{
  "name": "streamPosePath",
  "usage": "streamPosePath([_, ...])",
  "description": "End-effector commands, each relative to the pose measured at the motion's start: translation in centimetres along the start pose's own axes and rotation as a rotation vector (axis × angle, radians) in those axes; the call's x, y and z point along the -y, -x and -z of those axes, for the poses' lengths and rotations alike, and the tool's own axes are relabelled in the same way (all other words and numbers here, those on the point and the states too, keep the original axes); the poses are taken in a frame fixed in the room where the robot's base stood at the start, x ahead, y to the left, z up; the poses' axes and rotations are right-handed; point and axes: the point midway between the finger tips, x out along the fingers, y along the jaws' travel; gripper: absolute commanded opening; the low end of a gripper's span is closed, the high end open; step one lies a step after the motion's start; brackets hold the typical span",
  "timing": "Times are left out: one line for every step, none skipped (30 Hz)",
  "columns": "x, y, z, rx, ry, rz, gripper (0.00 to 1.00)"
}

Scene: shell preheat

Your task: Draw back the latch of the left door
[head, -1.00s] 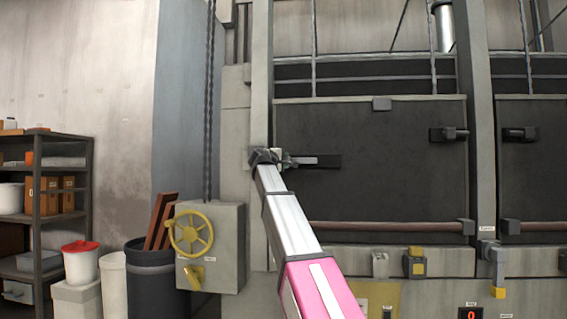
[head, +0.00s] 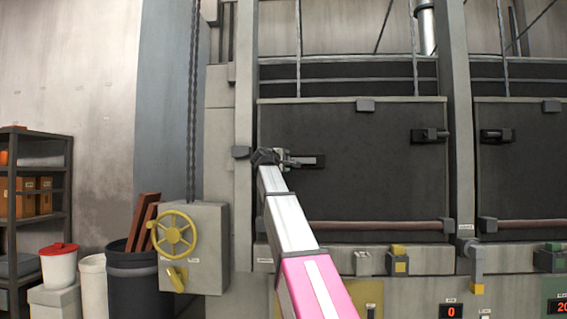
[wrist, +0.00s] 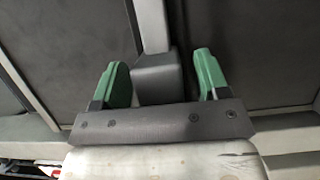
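The left door (head: 350,175) is a wide dark panel in a pale frame in the head view. Its left latch (head: 308,161) is a small grey bolt on a dark plate near the door's left edge. My gripper (head: 278,157) is at this bolt's left end, and its fingers are too small to judge there. In the wrist view my two green fingers (wrist: 162,82) stand apart on either side of a grey block with a bar (wrist: 155,75). A gap shows at the right finger; contact at the left finger is unclear. The bolt's left end is partly hidden by my gripper.
A second latch (head: 430,136) sits at the door's right side, and another dark door (head: 520,170) stands to the right. A box with a yellow handwheel (head: 174,234) stands lower left, beside bins and shelving.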

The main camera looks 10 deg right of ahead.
Motion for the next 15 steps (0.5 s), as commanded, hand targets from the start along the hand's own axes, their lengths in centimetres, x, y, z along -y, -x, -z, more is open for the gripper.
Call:
streamPosePath([0.0, 0.0, 0.0, -0.001, 0.0, 0.0, 0.68])
streamPosePath([0.0, 0.0, 0.1, -0.001, 0.0, 0.0, 0.68])
streamPosePath([0.0, 0.1, 0.1, -0.001, 0.0, 0.0, 0.68])
streamPosePath([0.0, 0.1, 0.1, -0.002, 0.0, 0.0, 0.68])
streamPosePath([0.0, 0.3, 0.1, -0.002, 0.0, 0.0, 0.68])
streamPosePath([0.0, 0.6, 0.1, -0.002, 0.0, 0.0, 0.68])
streamPosePath([0.0, 0.9, 0.1, -0.002, 0.0, -0.001, 0.68])
streamPosePath([0.0, 1.3, 0.0, -0.002, 0.0, -0.001, 0.68])
streamPosePath([0.1, 1.9, 0.0, -0.003, 0.0, 0.0, 0.68])
streamPosePath([0.1, 2.4, 0.0, -0.003, 0.0, -0.001, 0.68])
streamPosePath([0.1, 2.9, 0.0, -0.003, 0.0, -0.001, 0.68])
streamPosePath([0.1, 3.6, -0.1, -0.003, 0.0, -0.001, 0.68])
streamPosePath([0.1, 4.2, -0.1, -0.003, 0.0, -0.001, 0.68])
streamPosePath([0.2, 4.8, -0.1, -0.003, 0.0, 0.0, 0.68])
streamPosePath([0.2, 5.6, -0.1, -0.003, -0.001, 0.0, 0.68])
